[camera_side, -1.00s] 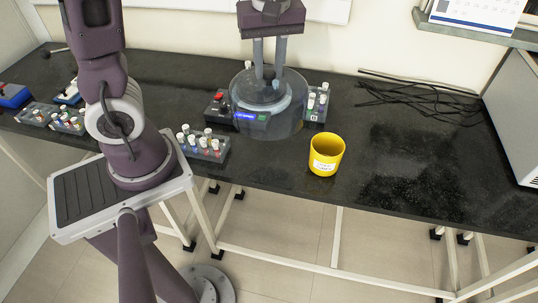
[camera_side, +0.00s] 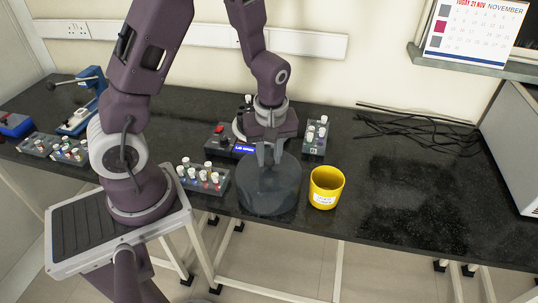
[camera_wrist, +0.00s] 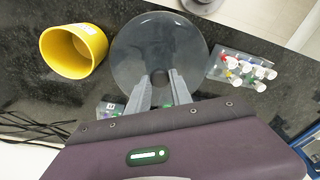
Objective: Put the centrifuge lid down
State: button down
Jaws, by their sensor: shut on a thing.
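The centrifuge lid (camera_side: 268,190) is a clear, dark-tinted round cover. My gripper (camera_side: 265,160) is shut on its top from above. The lid is in front of the centrifuge (camera_side: 243,149), over the front part of the black bench, between a tube rack and the yellow cup. The centrifuge is partly hidden behind my wrist.
The yellow cup (camera_side: 326,187) stands close to the lid's right. A tube rack (camera_side: 203,178) stands close to its left, and another rack (camera_side: 316,137) stands right of the centrifuge. Black cables (camera_side: 420,132) lie at the back. The bench's right part (camera_side: 410,200) is clear.

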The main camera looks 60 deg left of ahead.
aim_at(271, 173)
jog(key=shift+f, duration=0.15)
jog(key=c, duration=1.1)
grip_release()
jog(key=shift+c, duration=0.2)
notch_tip(271, 173, up, 12)
jog(key=d, duration=0.1)
jog(key=s+d+r+m+t, duration=0.2)
jog(key=s+d+r+m, duration=0.1)
jog(key=s+r+m, duration=0.2)
jog(key=s+d+r+m+t+h, duration=0.1)
jog(key=s+d+r+m+t, duration=0.2)
jog(key=s+r+m, duration=0.3)
jog(key=s+m, duration=0.3)
jog(key=shift+s+d, duration=0.15)
jog(key=shift+s, duration=0.15)
jog(key=shift+r, duration=0.1)
